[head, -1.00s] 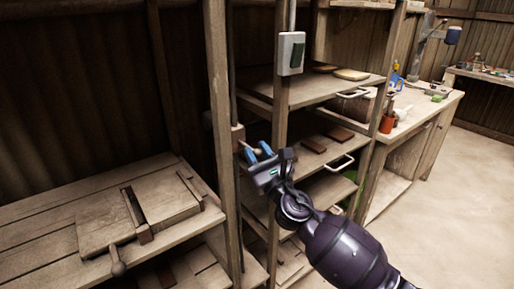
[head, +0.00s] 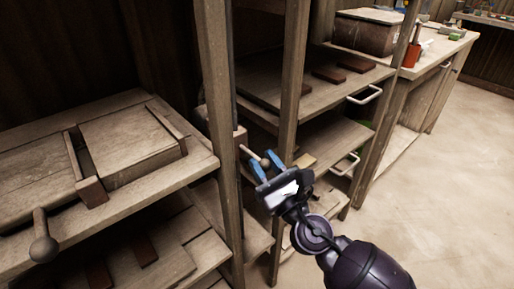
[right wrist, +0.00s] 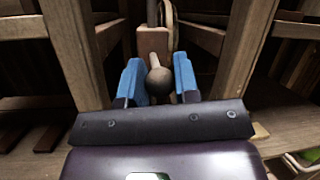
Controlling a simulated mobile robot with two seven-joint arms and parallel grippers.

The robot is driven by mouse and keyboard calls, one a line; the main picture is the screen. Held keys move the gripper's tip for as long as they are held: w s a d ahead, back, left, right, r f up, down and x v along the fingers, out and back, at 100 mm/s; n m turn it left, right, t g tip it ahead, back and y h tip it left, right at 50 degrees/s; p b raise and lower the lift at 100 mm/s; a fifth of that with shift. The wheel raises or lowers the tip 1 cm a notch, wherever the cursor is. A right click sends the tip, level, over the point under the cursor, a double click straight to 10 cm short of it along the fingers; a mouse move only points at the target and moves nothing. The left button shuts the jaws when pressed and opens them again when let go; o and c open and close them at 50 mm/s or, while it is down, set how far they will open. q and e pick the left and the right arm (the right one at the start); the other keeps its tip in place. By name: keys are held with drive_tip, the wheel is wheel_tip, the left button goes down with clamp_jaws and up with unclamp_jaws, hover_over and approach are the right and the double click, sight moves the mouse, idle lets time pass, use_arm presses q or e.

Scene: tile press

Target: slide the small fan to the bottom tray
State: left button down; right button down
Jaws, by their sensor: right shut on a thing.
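My right gripper (head: 265,165) has its blue fingers around a round wooden knob (right wrist: 160,82), and it is shut on it. The knob's rod runs into a wooden block (head: 240,138), which sits on a vertical rod between the posts; the block also shows in the wrist view (right wrist: 153,40). A rounded piece shows partly behind the block; I cannot tell whether it is the small fan. Shelves with white handles, an upper one (head: 365,95) and a lower one (head: 345,163), stand to the right. I cannot tell which is the bottom tray. My left gripper is out of view.
A wooden post (head: 222,130) stands close left of the block and another (head: 290,75) close right. A workbench with a wooden press (head: 130,140) and ball-ended lever (head: 42,240) is at left. Dark tiles (head: 330,75) lie on the upper shelf. Open floor (head: 450,180) is at right.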

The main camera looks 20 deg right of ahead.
use_arm(q)
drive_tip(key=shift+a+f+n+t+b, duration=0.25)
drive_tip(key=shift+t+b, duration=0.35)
drive_tip(key=shift+b, duration=0.7)
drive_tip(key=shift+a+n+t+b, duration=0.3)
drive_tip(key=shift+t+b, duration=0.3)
drive_tip(key=shift+b, duration=0.7)
use_arm(e)
wheel_tip(320, 180, down, 11)
drive_tip(key=shift+f, duration=0.1)
drive_tip(key=c, duration=0.9)
unclamp_jaws()
drive_tip(key=shift+o, duration=0.2)
drive_tip(key=shift+s, duration=0.15)
drive_tip(key=v, duration=1)
drive_tip(key=shift+s, duration=0.25)
